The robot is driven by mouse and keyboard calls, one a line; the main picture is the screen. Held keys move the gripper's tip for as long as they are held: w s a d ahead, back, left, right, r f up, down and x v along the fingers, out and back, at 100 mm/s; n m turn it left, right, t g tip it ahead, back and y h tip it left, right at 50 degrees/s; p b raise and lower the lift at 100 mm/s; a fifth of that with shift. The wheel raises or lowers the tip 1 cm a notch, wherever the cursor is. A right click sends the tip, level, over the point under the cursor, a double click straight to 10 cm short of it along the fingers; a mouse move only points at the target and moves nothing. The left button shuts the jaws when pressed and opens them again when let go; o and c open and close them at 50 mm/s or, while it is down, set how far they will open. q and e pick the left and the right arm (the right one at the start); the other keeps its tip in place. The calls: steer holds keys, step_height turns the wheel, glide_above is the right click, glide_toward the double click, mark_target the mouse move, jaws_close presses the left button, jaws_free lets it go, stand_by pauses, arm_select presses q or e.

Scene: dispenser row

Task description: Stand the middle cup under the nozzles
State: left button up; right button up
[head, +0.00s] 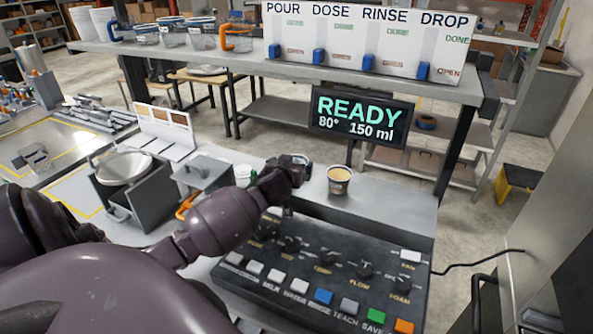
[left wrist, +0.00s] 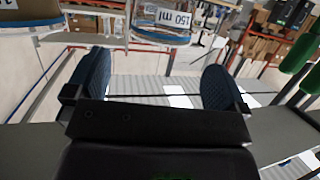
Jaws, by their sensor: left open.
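My left gripper (head: 298,168) is over the grey counter, and its arm comes in from the left. In the left wrist view its two dark blue fingers (left wrist: 158,82) are spread, with nothing held between them. A clear cup (left wrist: 165,20) labelled 150 ml is ahead of and above the fingertips in that view, apart from them. A tan-filled cup (head: 339,180) stands upright just right of the gripper. A white cup (head: 243,172) stands to the left, partly behind my arm. The gripper hides the counter between these two cups. I cannot make out the nozzles. My right gripper is not in view.
A black control panel (head: 330,262) with knobs and coloured buttons lies in front. A READY display (head: 360,121) hangs under the shelf (head: 300,70), which holds several cups and a white dispenser box (head: 365,45). A grey box (head: 203,178) stands left. Counter right of the tan-filled cup is clear.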

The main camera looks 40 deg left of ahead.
mark_target(299, 158)
arm_select(q)
steer(key=shift+f+p+x, duration=0.1)
steer(key=shift+p+x, duration=0.15)
steer(key=shift+x, duration=1.05)
steer(key=shift+f+p+x, duration=0.15)
steer(key=shift+p+x, duration=0.05)
steer(key=shift+x, duration=1.1)
steer(key=shift+s, duration=0.1)
steer(key=c, duration=1)
step_height(299, 158, up, 10)
steer(key=shift+r+b, duration=0.1)
steer(key=shift+b, duration=0.25)
